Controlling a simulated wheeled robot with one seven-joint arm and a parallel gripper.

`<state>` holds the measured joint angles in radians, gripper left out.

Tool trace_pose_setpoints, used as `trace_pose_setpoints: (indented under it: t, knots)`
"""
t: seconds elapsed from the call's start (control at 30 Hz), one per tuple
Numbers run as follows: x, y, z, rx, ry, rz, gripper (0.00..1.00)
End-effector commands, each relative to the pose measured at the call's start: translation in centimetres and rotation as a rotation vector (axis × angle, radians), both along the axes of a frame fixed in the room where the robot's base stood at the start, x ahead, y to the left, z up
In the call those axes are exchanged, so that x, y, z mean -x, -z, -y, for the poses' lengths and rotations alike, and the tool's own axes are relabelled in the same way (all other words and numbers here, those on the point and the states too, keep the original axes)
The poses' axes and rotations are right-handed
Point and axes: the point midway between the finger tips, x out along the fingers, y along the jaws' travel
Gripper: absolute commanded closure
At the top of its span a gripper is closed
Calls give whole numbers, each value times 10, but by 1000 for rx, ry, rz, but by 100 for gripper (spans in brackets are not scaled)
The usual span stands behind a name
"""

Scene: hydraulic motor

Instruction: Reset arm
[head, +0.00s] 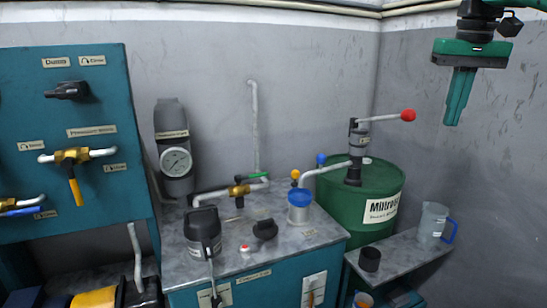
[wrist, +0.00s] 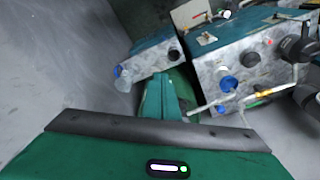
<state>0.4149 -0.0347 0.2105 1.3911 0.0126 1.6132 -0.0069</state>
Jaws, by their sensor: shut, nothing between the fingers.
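My gripper (head: 455,118) hangs at the upper right of the head view, pointing down in the air near the right wall. Its green fingers are shut together with nothing between them. In the wrist view my gripper (wrist: 168,82) is also shut, with the workbench area beyond its fingertips. It is well above the green barrel (head: 340,205) and touches nothing.
A clear jug (head: 432,222) and dark cup (head: 370,258) stand on a side shelf. A teal panel (head: 100,100) is at left. Air around the gripper is clear.

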Motion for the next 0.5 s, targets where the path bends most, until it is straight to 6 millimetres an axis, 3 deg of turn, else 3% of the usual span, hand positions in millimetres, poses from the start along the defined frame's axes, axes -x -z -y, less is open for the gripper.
trace_pose_setpoints:
  t: [0.17, 0.5]
  knots:
    - [31, 41, 7, -8, 55, -23, 100]
    - [144, 171, 29, -32, 220, -80, 100]
